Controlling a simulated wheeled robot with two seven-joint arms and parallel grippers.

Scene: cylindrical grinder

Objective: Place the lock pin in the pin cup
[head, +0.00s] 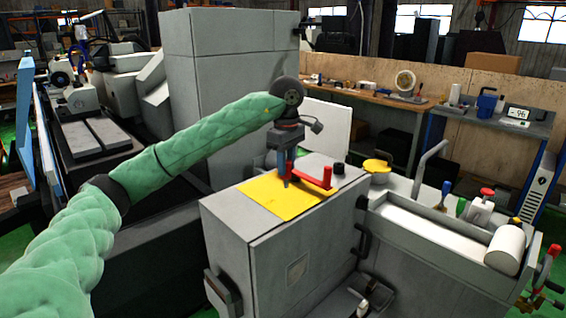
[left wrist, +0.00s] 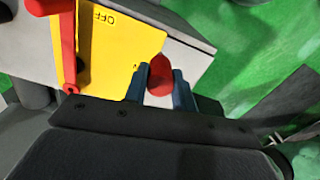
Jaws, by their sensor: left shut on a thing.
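My left gripper (head: 286,182) is over the yellow plate (head: 262,199) on top of the grey cabinet, fingers pointing down. In the left wrist view the left gripper (left wrist: 161,80) has its two blue fingers shut on a red rounded piece, which looks like the lock pin (left wrist: 158,68). In the head view the fingers hide most of it, and I cannot tell whether its lower end touches the plate. My right gripper is not in view.
A red lever (head: 318,178) lies on the plate close to the left gripper; it also shows in the left wrist view (left wrist: 67,50). A black knob (head: 338,168) stands beside it. A grey tray with a white roller (head: 505,248) and a bent grey pipe (head: 430,165) are at right.

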